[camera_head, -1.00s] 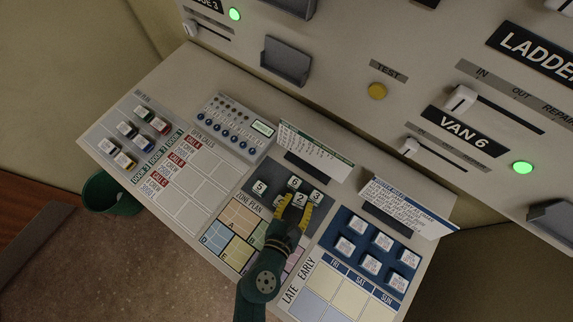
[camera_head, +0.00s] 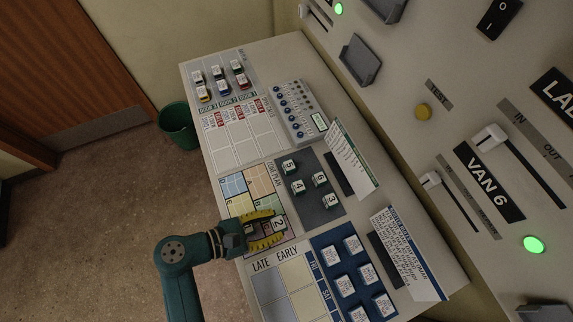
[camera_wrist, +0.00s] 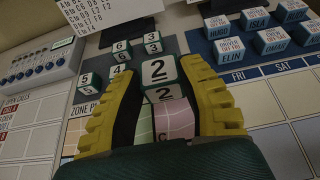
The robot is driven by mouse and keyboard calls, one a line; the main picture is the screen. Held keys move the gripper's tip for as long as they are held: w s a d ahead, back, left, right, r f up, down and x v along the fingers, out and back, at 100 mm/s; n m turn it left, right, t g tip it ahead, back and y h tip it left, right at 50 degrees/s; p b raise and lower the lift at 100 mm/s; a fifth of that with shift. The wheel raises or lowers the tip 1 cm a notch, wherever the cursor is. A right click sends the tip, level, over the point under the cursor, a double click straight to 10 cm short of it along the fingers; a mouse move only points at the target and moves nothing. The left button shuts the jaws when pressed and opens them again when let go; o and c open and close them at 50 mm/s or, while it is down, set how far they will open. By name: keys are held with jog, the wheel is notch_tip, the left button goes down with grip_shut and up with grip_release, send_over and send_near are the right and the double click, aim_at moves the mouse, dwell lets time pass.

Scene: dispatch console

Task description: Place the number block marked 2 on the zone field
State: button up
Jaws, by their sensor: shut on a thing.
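My gripper (camera_head: 270,229) has yellow ribbed fingers shut on the white number block marked 2 (camera_head: 279,223). The block shows between the fingers in the wrist view (camera_wrist: 159,72), with a 2 on its top and front faces. The gripper and block are over the near right part of the zone plan (camera_head: 233,187), a grid of coloured lettered fields. In the wrist view, a pink field (camera_wrist: 175,119) marked C and a green field show below the block. I cannot tell whether the block touches the plan. My gripper hides part of the lower fields.
Number blocks 5, 4, 6 and 3 (camera_head: 331,200) stand on the dark grey pad (camera_head: 311,208) beside the plan. A blue pad (camera_head: 326,241) with white name blocks and the early/late shift grid (camera_head: 297,274) lie nearby. An upright card (camera_head: 352,160) stands behind the grey pad.

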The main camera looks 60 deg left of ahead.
jog(key=f+b, duration=0.1)
jog(key=f, duration=0.2)
jog(key=f+b, duration=0.1)
jog(key=f, duration=0.5)
jog(key=shift+a+f+b, duration=0.3)
jog(key=shift+f+b, duration=0.05)
jog(key=shift+b, duration=0.05)
jog(key=shift+r, duration=0.1)
jog(key=o, duration=0.9)
jog(key=shift+r, duration=0.1)
jog(key=p+v, duration=0.2)
jog(key=v, duration=1)
